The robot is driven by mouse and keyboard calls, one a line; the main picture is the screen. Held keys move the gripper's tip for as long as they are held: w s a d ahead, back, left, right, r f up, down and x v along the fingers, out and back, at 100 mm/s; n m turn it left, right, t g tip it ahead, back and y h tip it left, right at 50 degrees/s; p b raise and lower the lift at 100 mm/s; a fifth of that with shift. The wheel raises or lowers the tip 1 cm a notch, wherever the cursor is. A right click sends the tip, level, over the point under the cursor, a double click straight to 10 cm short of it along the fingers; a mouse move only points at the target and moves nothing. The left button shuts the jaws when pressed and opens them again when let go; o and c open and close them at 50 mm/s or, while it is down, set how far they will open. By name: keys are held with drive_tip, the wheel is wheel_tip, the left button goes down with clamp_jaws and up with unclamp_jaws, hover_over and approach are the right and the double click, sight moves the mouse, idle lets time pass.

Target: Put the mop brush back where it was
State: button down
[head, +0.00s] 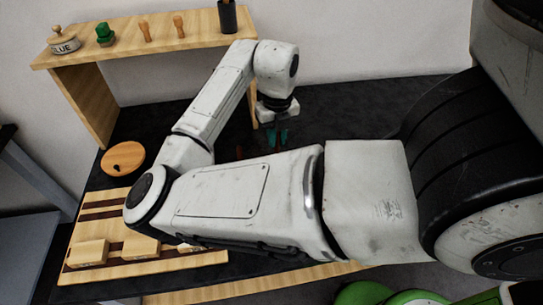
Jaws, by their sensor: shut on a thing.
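My gripper (277,138), with teal fingers, points down over the dark worktop (345,115), in front of the shelf's right end. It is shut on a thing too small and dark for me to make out. I cannot surely pick out the mop brush; it may be what the gripper holds. Two small wooden-handled tools (145,32) (179,27) stand upright on the wooden shelf (120,47). A dark cup (227,16) holding something stands at the shelf's right end. My arm hides much of the worktop's middle and front.
A round wooden piece (123,157) lies on the worktop. A small reddish thing (239,152) lies near my gripper.

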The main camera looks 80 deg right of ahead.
sight(277, 152)
drive_tip(key=shift+f+p, duration=0.4)
drive_tip(key=shift+f, duration=2.5)
drive_tip(key=shift+f, duration=0.1)
drive_tip(key=c, duration=1.1)
unclamp_jaws()
wheel_tip(277, 152, up, 12)
drive_tip(key=shift+r+b, duration=0.15)
drive_tip(key=shift+b, duration=0.95)
